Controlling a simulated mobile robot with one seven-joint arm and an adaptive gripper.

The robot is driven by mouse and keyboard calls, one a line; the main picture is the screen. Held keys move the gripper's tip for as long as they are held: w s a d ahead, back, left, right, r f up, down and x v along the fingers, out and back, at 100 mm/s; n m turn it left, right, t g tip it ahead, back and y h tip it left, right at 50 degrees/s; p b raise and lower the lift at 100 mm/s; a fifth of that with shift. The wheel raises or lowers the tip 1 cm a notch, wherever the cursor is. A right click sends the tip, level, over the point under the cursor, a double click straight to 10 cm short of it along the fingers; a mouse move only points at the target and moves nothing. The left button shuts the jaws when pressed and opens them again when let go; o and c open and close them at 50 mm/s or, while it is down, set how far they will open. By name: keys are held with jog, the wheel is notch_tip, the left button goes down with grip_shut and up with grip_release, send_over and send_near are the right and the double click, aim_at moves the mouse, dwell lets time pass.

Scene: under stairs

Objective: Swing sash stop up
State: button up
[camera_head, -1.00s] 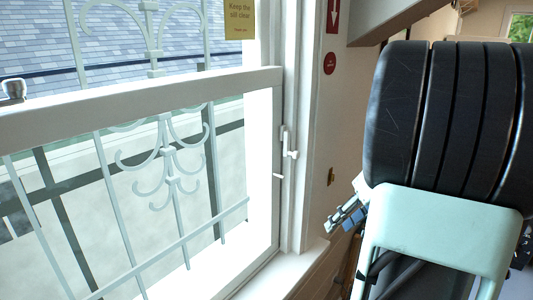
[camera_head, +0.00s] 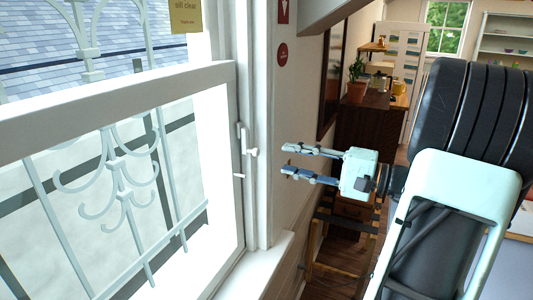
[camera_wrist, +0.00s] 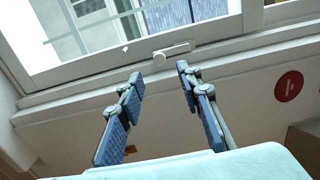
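The sash stop (camera_head: 245,138) is a small white bar on the white window jamb, beside the sash's right edge. It runs roughly along the jamb, with a rounded knob at its lower end. It also shows in the wrist view (camera_wrist: 174,51), just beyond my fingertips. My gripper (camera_head: 286,160) is to the right of the stop, its two fingers pointing left at the jamb. In the wrist view my gripper (camera_wrist: 159,73) is open and empty, with a gap between the blue-padded fingers. The fingers appear apart from the stop.
The sash rail (camera_head: 120,105) and scrollwork grille (camera_head: 118,180) fill the left. A small white peg (camera_head: 239,176) sits below the stop. A round red sign (camera_head: 282,54) is on the wall above. A wooden cabinet (camera_head: 368,120) with a potted plant (camera_head: 357,82) stands behind my gripper.

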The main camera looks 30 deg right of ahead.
aim_at(258, 152)
jog(key=x, duration=0.7)
jog(key=shift+w+a, duration=0.2)
jog(key=shift+w, duration=0.05)
jog(key=shift+c, duration=0.6)
grip_shut()
